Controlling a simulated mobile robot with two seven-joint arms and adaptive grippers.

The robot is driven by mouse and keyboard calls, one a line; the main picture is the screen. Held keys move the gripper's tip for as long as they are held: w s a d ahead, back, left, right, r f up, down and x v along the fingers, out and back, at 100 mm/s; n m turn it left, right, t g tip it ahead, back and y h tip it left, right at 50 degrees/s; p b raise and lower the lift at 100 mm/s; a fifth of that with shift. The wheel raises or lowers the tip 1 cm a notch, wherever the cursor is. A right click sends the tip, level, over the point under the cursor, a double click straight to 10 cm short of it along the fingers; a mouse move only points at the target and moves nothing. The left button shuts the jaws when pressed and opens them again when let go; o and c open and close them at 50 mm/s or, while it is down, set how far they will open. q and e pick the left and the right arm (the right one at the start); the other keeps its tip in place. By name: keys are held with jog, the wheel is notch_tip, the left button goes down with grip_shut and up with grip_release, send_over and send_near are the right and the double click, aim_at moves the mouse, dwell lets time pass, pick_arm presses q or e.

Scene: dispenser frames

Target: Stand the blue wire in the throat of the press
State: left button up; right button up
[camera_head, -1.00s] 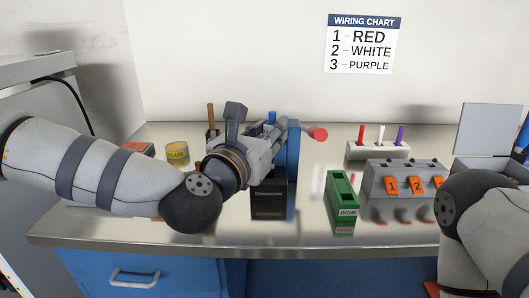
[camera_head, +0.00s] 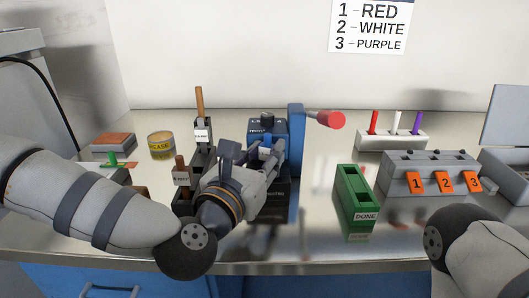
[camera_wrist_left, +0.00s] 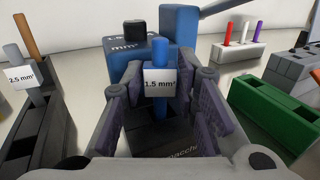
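The blue wire (camera_wrist_left: 160,52) stands upright with a white "1.5 mm²" tag. It is between the two fingers of my left gripper (camera_wrist_left: 162,95), with a visible gap on each side. In the head view my left gripper (camera_head: 268,160) is at the front of the blue press (camera_head: 296,150), low over its black base (camera_head: 272,200). The press also shows behind the wire in the left wrist view (camera_wrist_left: 185,45). The gripper hides the throat in the head view, and I cannot tell whether the wire's foot sits in it. My right gripper is out of view.
Black holders with tagged wires (camera_head: 203,158) stand left of the press. A red-ended lever (camera_head: 328,118) sticks out right. A green DONE bin (camera_head: 354,200), a grey numbered block (camera_head: 430,165) and a white stand (camera_head: 392,140) are further right. A yellow tin (camera_head: 161,145) is at left.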

pick_arm(q)
jog(key=shift+o, duration=0.9)
jog(key=shift+s+r, duration=0.1)
jog(key=shift+r, duration=0.05)
jog(key=shift+s+r, duration=0.1)
jog(key=shift+r, duration=0.1)
jog(key=p+v, duration=0.2)
jog(key=v, duration=0.9)
jog(key=shift+s+a, duration=0.2)
jog(key=shift+s, duration=0.1)
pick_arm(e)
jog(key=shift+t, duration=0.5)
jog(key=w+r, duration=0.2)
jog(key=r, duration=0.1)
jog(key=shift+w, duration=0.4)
pick_arm(q)
jog(key=shift+f, duration=0.15)
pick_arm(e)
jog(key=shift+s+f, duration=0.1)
